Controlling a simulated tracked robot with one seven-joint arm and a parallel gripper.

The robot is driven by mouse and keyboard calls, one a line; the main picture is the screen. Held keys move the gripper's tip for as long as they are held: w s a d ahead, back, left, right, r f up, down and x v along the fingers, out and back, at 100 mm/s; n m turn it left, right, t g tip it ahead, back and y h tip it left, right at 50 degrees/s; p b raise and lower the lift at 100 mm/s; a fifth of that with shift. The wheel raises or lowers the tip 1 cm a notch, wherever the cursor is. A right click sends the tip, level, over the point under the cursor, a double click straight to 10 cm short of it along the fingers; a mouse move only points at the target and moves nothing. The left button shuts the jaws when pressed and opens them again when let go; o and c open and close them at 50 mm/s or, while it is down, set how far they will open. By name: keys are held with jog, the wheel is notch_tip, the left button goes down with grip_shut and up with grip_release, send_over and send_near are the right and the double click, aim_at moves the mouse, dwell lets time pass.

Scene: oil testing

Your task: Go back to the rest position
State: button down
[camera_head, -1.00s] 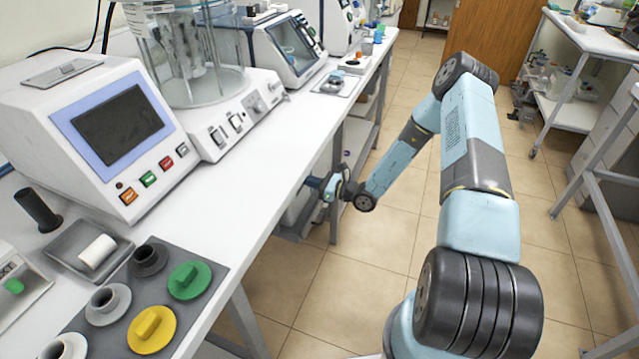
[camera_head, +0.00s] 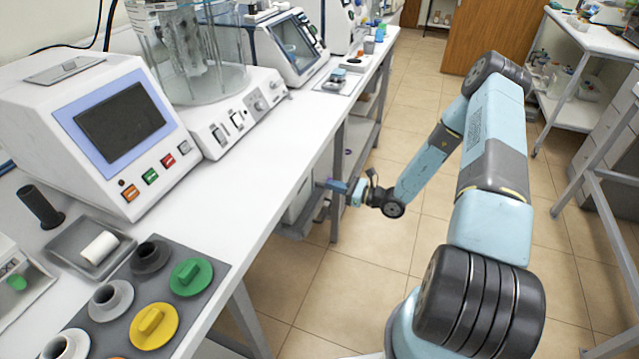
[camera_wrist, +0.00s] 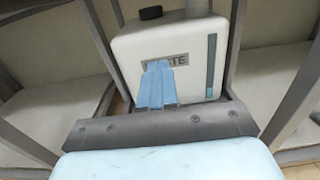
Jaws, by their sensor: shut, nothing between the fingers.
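My gripper (camera_head: 331,186) is beside the front edge of the white bench (camera_head: 262,180), below its top, in the head view. My arm reaches over the aisle floor. In the wrist view my gripper (camera_wrist: 156,70) shows two blue fingers close together, shut and empty. Behind the fingers is a white waste container (camera_wrist: 190,45) with a partly covered label and a dark cap. The container stands on a lower level under the bench.
On the bench are a machine with a screen (camera_head: 118,122), a glass-cylinder device (camera_head: 195,60) and a grey mat (camera_head: 215,262) with green and yellow lids. A white table (camera_head: 590,38) stands at the right. The tiled floor (camera_head: 375,255) between is clear.

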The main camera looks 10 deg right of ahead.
jog(key=v, duration=0.5)
jog(key=s+a+r+n+g+h, duration=0.1)
jog(key=s+r+n+g+h, duration=0.25)
jog(key=r, duration=0.55)
jog(key=s+a+r+n+g+h, duration=0.1)
jog(key=s+r+n+g, duration=0.25)
jog(key=r+n, duration=0.45)
jog(key=s+a+r+n+g+h, duration=0.1)
jog(key=s+r+n+g+h, duration=0.2)
jog(key=r, duration=0.7)
jog(key=s+d+r+n+t+h, duration=0.3)
jog(key=s+r+n+h, duration=0.1)
jog(key=s+r, duration=0.6)
jog(key=s+d+r+n+t+h, duration=0.3)
jog(key=s+d+r+n+h, duration=0.1)
jog(key=s+r, duration=0.7)
jog(key=shift+d+n+t, duration=0.3)
jog(key=shift+n+t, duration=0.1)
jog(key=shift+n, duration=0.25)
